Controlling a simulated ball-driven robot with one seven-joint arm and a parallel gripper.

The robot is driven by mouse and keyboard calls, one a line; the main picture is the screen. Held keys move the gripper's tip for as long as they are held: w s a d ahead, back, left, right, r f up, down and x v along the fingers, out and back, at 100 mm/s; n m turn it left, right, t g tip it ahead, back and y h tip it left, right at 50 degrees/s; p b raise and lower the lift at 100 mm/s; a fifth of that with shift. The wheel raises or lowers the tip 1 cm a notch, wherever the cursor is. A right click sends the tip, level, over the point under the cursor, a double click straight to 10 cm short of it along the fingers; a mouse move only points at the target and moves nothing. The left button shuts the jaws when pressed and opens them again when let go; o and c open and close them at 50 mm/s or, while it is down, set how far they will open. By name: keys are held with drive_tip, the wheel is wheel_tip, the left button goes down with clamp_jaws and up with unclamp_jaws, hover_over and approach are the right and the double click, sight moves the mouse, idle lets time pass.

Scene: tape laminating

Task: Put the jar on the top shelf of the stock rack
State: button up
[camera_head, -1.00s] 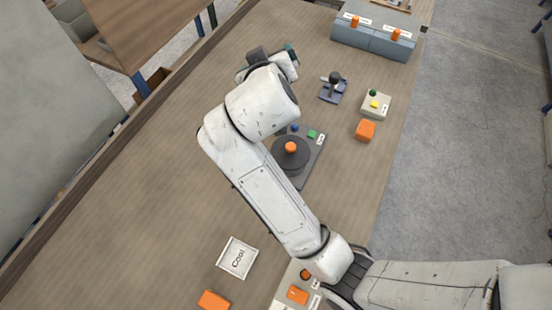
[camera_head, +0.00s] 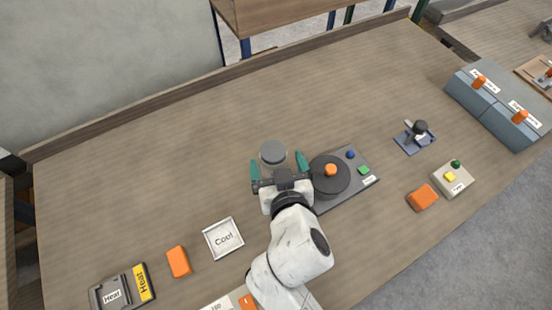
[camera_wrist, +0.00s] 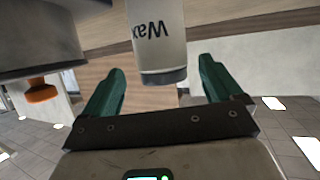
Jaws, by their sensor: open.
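The jar (camera_head: 272,152) stands upright on the bench, pale with a round grey lid. In the wrist view the jar (camera_wrist: 158,38) appears upside down, its label reading "Wax". My gripper (camera_head: 278,168) is open, its two green fingers pointing at the jar from the near side. The jar is at the mouth of the fingers, with gaps on both sides in the wrist view (camera_wrist: 162,72). A wooden rack with blue posts (camera_head: 285,18), perhaps the stock rack, shows only in part beyond the bench's back edge; no shelf labels are visible.
A dark round device with an orange knob (camera_head: 330,170) stands close right of my gripper. A "Cool" tray (camera_head: 223,239) and an orange block (camera_head: 178,262) lie to the left. Blue-grey boxes (camera_head: 493,110) stand far right. The bench's back left is clear.

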sight(271, 151)
drive_tip(key=shift+f+p+x, duration=0.15)
drive_tip(key=shift+p+x, duration=0.1)
drive_tip(key=shift+x, duration=1.3)
drive_tip(key=shift+f+p+x, duration=0.1)
drive_tip(key=shift+p+x, duration=0.1)
drive_tip(key=shift+x, duration=1.35)
drive_tip(key=shift+s+a, duration=0.2)
drive_tip(key=shift+s, duration=0.05)
drive_tip(key=shift+c, duration=0.4)
drive_tip(key=c, duration=1.1)
drive_tip(key=shift+c, duration=0.7)
drive_tip(key=shift+r, duration=0.15)
